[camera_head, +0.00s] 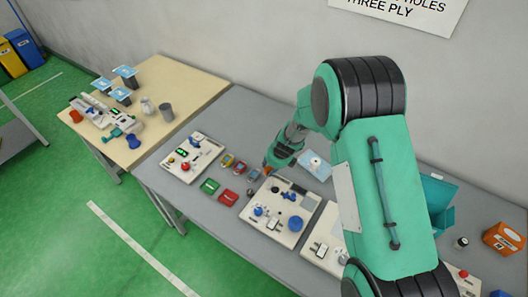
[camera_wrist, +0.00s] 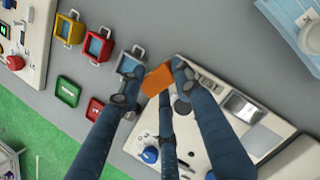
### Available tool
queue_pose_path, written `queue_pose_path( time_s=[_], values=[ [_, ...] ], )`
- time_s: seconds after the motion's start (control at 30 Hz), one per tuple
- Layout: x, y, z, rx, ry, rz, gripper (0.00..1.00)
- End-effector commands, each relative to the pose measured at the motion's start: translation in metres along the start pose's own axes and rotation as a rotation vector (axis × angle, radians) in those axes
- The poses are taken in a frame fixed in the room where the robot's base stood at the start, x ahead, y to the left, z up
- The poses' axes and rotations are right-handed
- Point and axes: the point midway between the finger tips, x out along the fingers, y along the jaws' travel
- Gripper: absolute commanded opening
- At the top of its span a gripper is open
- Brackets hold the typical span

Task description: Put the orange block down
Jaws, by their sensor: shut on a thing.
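The orange block (camera_wrist: 158,80) is between the fingertips of my gripper (camera_wrist: 152,84) in the wrist view, and the gripper is shut on it. The block appears over the seam between the bare grey table (camera_wrist: 150,25) and a white panel (camera_wrist: 215,85). Its height above the surface is hard to tell. In the head view my gripper (camera_head: 268,167) is by the back left corner of the middle white panel (camera_head: 256,225), with a small orange patch at its tip. My arm hides part of the table there.
A green tile (camera_wrist: 68,91) and a red tile (camera_wrist: 94,109) lie nearby. Another panel (camera_head: 190,157) lies further left. Bare table separates the bins from the middle panel.

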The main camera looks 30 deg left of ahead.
Motion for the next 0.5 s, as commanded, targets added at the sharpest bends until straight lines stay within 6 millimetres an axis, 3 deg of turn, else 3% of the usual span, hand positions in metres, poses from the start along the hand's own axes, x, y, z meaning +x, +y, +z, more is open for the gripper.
queue_pose_path(
  time_s=[0.5],
  values=[
    [0.027, -0.029, 0.056, -0.001, -0.001, -0.001, 0.11]
  ],
)
